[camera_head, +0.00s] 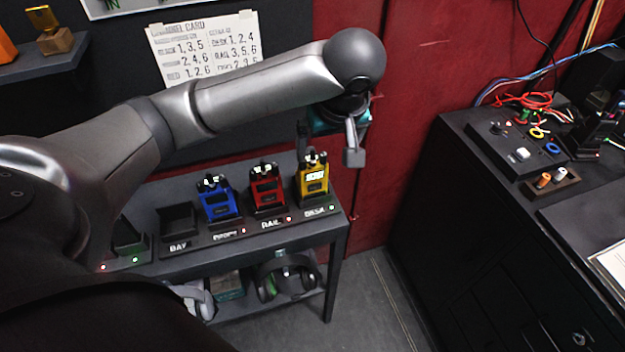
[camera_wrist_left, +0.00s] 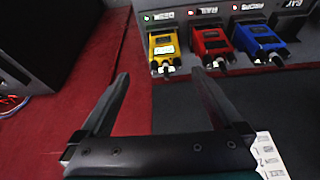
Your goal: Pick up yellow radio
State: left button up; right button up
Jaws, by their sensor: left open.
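The yellow radio (camera_head: 313,180) stands upright in the rightmost holder on the dark shelf. Its lit display faces outward. In the left wrist view the yellow radio (camera_wrist_left: 163,46) shows upside down, just beyond the fingertips. My left gripper (camera_head: 352,150) hangs above and slightly right of the yellow radio. In the left wrist view my left gripper (camera_wrist_left: 160,82) has its two fingers wide apart with nothing between them. A gap shows between the fingertips and the radio. My right gripper is not in view.
A red radio (camera_head: 267,190) and a blue radio (camera_head: 217,201) stand left of the yellow one. An empty holder (camera_head: 180,222) is further left. Headphones (camera_head: 285,277) lie on the lower shelf. A black cabinet (camera_head: 450,220) with cables stands right. A red wall (camera_head: 420,60) is behind.

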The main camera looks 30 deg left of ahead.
aim_at(314, 166)
pick_arm(q)
jog(key=shift+n, duration=0.4)
jog(key=x, duration=0.2)
jog(key=a+b+x, duration=0.1)
jog(key=x, duration=0.2)
jog(key=b+x, duration=0.1)
jog(key=x, duration=0.2)
jog(key=shift+a, duration=0.4)
jog(key=shift+y, duration=0.3)
jog(key=shift+b+x, duration=0.75)
jog(key=shift+x, duration=2.2)
jog(key=shift+w+d, duration=0.1)
jog(key=shift+d, duration=0.05)
jog(key=shift+c, duration=0.2)
jog(key=c, duration=1.4)
